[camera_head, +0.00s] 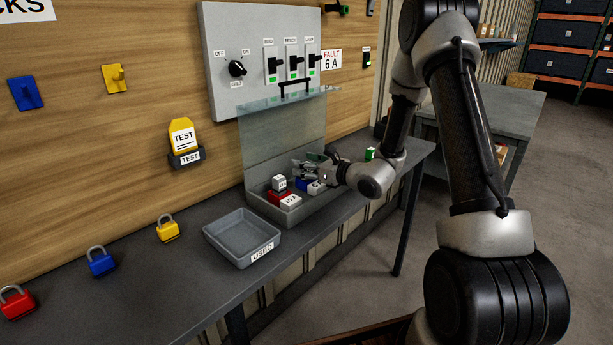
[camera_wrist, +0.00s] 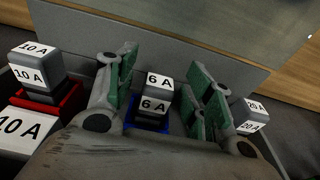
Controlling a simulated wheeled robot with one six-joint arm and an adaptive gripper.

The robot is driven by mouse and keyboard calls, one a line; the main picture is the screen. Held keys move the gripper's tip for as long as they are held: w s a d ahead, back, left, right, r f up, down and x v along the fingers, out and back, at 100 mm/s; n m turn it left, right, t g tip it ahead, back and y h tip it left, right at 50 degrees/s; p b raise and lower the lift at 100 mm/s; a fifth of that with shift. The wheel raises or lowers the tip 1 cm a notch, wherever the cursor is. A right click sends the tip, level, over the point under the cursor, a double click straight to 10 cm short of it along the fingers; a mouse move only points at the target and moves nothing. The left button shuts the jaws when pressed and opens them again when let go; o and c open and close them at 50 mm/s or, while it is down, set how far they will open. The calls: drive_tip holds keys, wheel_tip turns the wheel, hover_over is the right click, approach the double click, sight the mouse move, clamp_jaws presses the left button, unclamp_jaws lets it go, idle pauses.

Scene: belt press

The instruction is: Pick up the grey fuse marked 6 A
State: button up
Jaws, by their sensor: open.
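The grey fuse marked 6 A (camera_wrist: 157,93) stands upright in a blue holder (camera_wrist: 146,128) inside the grey bin (camera_head: 291,216). My gripper (camera_wrist: 163,72) is open, with one green-padded finger on each side of this fuse and a gap on both sides. In the head view my gripper (camera_head: 307,168) is low over the bin, and its body hides most of the fuse there. Part of the blue holder (camera_head: 302,185) shows below the fingers.
A fuse marked 10 A (camera_wrist: 38,65) stands in a red holder left of my gripper; a 20 A fuse (camera_wrist: 252,115) is close on the right. A clear raised cover (camera_head: 283,130) stands behind the bin. The USED tray (camera_head: 222,240) is empty.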

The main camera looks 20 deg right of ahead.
drive_tip(key=c, duration=1.1)
drive_tip(key=shift+c, duration=0.2)
wheel_tip(320, 180, up, 10)
drive_tip(key=shift+r, duration=0.1)
